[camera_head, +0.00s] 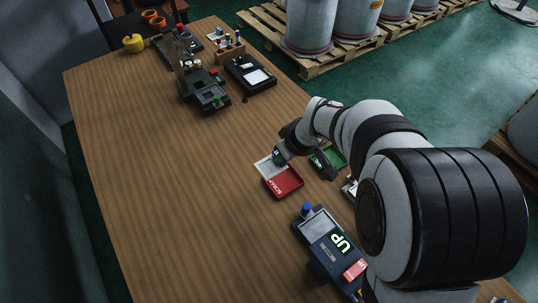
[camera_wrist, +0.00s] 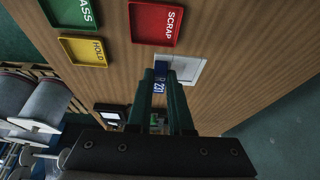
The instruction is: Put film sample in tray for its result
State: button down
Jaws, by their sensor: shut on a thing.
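My gripper (camera_head: 279,157) is shut on the film sample (camera_head: 266,168), a pale sheet with a blue label strip. In the wrist view my gripper (camera_wrist: 168,78) holds the film sample (camera_wrist: 190,68) by its labelled end. The red SCRAP tray (camera_head: 287,184) lies just beside the sample in the head view and overlaps it in the picture; I cannot tell the height between them. In the wrist view the SCRAP tray (camera_wrist: 152,38) looks empty. The green PASS tray (camera_wrist: 70,14) and yellow HOLD tray (camera_wrist: 83,50) also look empty. The green tray (camera_head: 338,156) is partly behind my arm.
A dark tester (camera_head: 322,228) with a lit "UP" display stands at the table's near right. Black devices (camera_head: 208,92) (camera_head: 250,73), a wooden rack (camera_head: 226,46) and a yellow pot (camera_head: 134,43) stand at the far end. The table's left half (camera_head: 160,180) is clear.

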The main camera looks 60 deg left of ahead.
jog(key=w+d, duration=0.2)
jog(key=w, duration=0.9)
jog(key=w+d, duration=0.2)
jog(key=w, duration=1)
jog(key=s+a+f, duration=0.1)
jog(key=a+f, duration=0.1)
jog(key=a, duration=0.1)
jog(key=s+a+f, duration=0.1)
jog(key=a+f, duration=0.1)
jog(key=a, duration=0.2)
jog(key=s+a+f, duration=0.1)
jog(key=a+f, duration=0.1)
jog(key=a, duration=0.1)
jog(key=shift+s+a, duration=0.35)
jog(key=shift+s, duration=0.05)
jog(key=shift+f, duration=2)
